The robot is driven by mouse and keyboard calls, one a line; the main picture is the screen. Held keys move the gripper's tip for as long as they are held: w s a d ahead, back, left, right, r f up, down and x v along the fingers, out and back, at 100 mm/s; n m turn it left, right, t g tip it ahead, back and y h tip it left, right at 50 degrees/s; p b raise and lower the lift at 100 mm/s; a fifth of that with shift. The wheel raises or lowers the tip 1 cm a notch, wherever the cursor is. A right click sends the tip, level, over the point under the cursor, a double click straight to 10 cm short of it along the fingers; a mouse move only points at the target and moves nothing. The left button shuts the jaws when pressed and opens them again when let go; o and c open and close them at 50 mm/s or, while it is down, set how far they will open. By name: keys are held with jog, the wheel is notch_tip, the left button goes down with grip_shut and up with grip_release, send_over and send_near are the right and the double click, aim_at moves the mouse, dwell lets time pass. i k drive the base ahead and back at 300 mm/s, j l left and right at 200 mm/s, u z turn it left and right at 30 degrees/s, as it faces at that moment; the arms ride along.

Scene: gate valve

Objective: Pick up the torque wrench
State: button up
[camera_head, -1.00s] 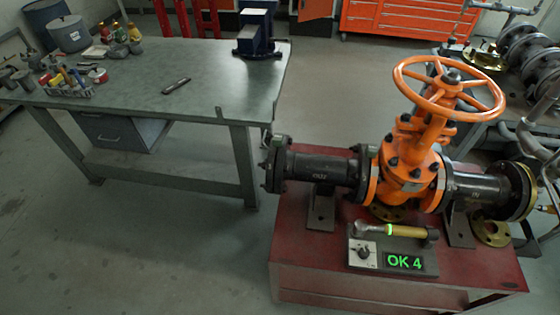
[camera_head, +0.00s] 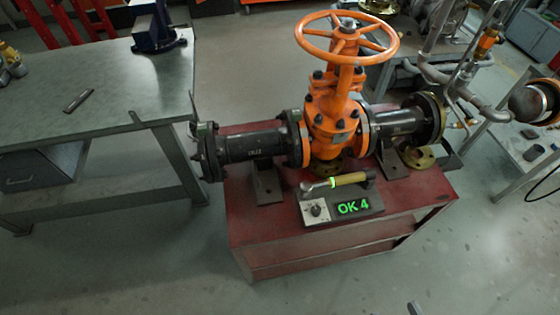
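The torque wrench (camera_head: 348,180) has a yellow handle, a green ring and a silver head at its left end. It lies across a dark tester box (camera_head: 376,204) whose display reads "OK 4" in green. The box stands on the red bench (camera_head: 262,236), in front of the orange gate valve (camera_head: 330,127) with its large handwheel (camera_head: 303,38). The wrench lies nearly level, with its right end against a dark block.
A grey workbench (camera_head: 130,85) with a blue vise (camera_head: 152,30) stands at the left. Pipework (camera_head: 440,75) and another table stand at the right. The floor in front of the red bench is mostly clear.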

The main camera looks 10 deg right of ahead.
aim_at(306, 187)
jog(key=i+l+u, duration=0.2)
jog(key=u, duration=0.15)
jog(key=i+l+u, duration=0.35)
jog(key=l+u, duration=0.2)
jog(key=u, duration=0.15)
